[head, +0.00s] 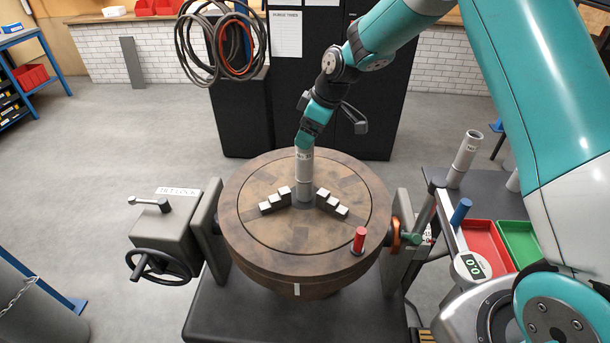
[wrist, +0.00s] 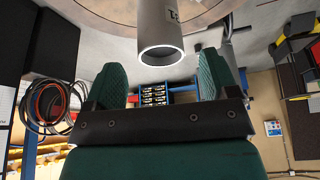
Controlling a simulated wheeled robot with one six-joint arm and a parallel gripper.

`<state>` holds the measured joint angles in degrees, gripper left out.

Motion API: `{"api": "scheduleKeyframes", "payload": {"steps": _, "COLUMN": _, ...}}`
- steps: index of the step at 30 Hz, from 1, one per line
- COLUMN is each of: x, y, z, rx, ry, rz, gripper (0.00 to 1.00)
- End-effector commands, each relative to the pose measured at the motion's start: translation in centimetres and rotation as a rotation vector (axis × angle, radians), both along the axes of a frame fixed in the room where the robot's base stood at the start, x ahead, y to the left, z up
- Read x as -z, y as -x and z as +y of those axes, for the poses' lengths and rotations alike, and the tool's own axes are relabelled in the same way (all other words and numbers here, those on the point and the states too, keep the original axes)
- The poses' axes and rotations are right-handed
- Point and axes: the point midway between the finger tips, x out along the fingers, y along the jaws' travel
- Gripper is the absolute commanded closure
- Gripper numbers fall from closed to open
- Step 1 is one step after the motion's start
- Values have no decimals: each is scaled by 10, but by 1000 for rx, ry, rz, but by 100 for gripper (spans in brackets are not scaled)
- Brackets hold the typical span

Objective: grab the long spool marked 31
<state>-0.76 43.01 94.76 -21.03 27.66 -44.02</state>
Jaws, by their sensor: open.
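A long grey spool (head: 304,178) stands upright at the centre of the round wooden table (head: 250,235), between two stepped metal jaws. In the wrist view the spool (wrist: 162,25) comes down from the top edge, its hollow end facing me. Its dark mark is cut off and upside down, and looks like 31. My gripper (head: 304,146) is at the spool's upper end in the head view. In the wrist view my gripper (wrist: 161,68) is open, with a green finger on either side of the spool's end and gaps on both sides. I cannot tell how deep the spool sits between them.
Another grey spool (head: 464,158) stands on the dark side bench at right, near a red tray (head: 488,246) and a green tray (head: 520,240). A red peg (head: 359,240) stands on the table's front right. A handwheel unit (head: 165,245) is at left. Hoses (head: 222,45) hang behind.

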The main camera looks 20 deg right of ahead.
Motion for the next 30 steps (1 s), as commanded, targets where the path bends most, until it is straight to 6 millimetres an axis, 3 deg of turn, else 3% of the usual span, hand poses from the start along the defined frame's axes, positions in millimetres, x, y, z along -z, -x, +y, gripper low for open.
{"api": "scheduleKeyframes", "payload": {"steps": 5, "x": 13, "y": -2, "z": 3, "rx": 1, "ry": 0, "rz": 0, "gripper": 20}}
{"api": "scheduleKeyframes", "payload": {"steps": 12, "x": 48, "y": -8, "z": 14, "rx": 2, "ry": 0, "rz": 1, "gripper": 20}}
{"api": "scheduleKeyframes", "payload": {"steps": 20, "x": 48, "y": -9, "z": 15, "rx": 3, "ry": 0, "rz": -1, "gripper": 20}}
{"api": "scheduleKeyframes", "payload": {"steps": 30, "x": 48, "y": -9, "z": 15, "rx": 2, "ry": -1, "rz": -1, "gripper": 98}}
